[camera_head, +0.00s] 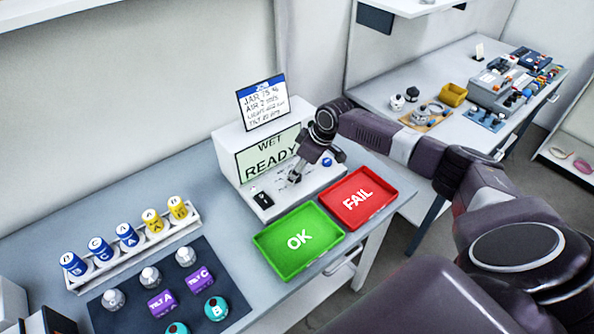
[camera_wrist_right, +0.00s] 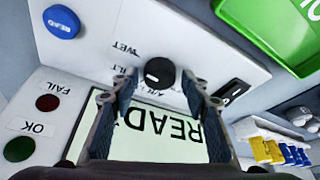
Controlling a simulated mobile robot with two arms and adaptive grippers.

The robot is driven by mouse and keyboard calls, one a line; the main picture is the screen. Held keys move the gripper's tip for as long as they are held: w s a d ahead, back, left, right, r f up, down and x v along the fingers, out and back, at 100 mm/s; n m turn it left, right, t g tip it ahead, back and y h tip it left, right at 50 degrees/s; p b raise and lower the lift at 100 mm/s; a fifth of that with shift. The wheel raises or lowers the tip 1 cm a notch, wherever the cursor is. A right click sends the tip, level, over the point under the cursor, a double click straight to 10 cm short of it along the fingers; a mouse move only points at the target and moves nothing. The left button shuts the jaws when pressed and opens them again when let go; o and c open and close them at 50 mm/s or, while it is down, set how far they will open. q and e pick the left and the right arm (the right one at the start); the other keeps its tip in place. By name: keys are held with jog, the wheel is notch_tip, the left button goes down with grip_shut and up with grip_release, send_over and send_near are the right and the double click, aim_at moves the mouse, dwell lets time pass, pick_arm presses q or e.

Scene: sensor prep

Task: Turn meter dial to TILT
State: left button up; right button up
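The meter (camera_head: 232,150) is a pale box with a screen reading WET READY. In the right wrist view, its black round dial (camera_wrist_right: 161,73) with a white mark sits between printed labels, including WET and TILT, seen upside down. The screen (camera_wrist_right: 165,135) reads READY there. My right gripper (camera_head: 294,177) reaches down over the meter's sloping front panel. In the wrist view its fingers (camera_wrist_right: 160,82) are apart, one on each side of the dial, with visible gaps; I cannot tell their height above the panel. In the head view the gripper hides the dial. My left gripper is out of view.
A green OK tray (camera_head: 270,262) and red FAIL tray (camera_head: 343,221) lie in front of the meter. A rack (camera_head: 190,222) of labelled jars and a dark mat (camera_head: 235,291) with sensors are at left. The blue READ button (camera_wrist_right: 61,22) is near the dial.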

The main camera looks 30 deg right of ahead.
jog(key=c, duration=0.9)
jog(key=shift+w+d+f+n+g+y+b, duration=0.1)
jog(key=shift+n+g+y+b, duration=0.2)
jog(key=shift+n+b, duration=0.6)
jog(key=shift+w+f+n+g+y+b, duration=0.1)
jog(key=shift+n+g+y+b, duration=0.15)
jog(key=shift+n+b, duration=0.6)
jog(key=n+b, duration=0.2)
jog(key=shift+r+n+g+y, duration=0.1)
jog(key=shift+n+g+y, duration=0.25)
jog(key=shift+n+b, duration=0.7)
jog(key=shift+b, duration=0.05)
jog(key=shift+r+g, duration=0.1)
jog(key=shift+g, duration=0.2)
jog(key=o, duration=1.2)
jog(key=shift+c, duration=0.2)
